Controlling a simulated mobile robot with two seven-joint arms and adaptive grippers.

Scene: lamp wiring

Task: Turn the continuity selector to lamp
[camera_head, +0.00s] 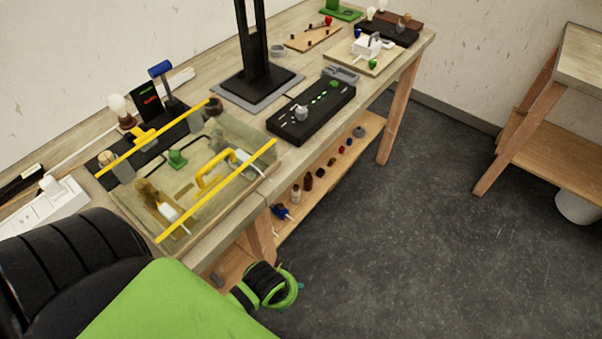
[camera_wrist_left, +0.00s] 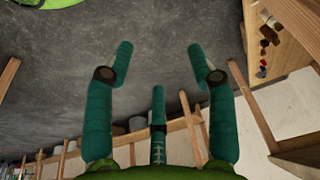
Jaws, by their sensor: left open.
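A long black box (camera_head: 310,112) lies on the bench in the head view. It carries a grey knob (camera_head: 301,113) and a row of small green and white marks. I cannot read its labels or tell which way the knob points. A small black panel with red and green text (camera_head: 146,102) stands farther left, beside a blue-topped lever (camera_head: 160,69). My left gripper (camera_wrist_left: 159,66) shows in the left wrist view with its teal fingers spread and nothing between them, over the floor, away from the box. My right gripper is not in view.
A clear-walled bin with yellow bars (camera_head: 218,192) stands on the bench left of the black box. A black post (camera_head: 255,84) rises behind the box. The lower shelf (camera_head: 330,165) holds several small parts. A second table (camera_head: 580,70) stands right; open floor lies between.

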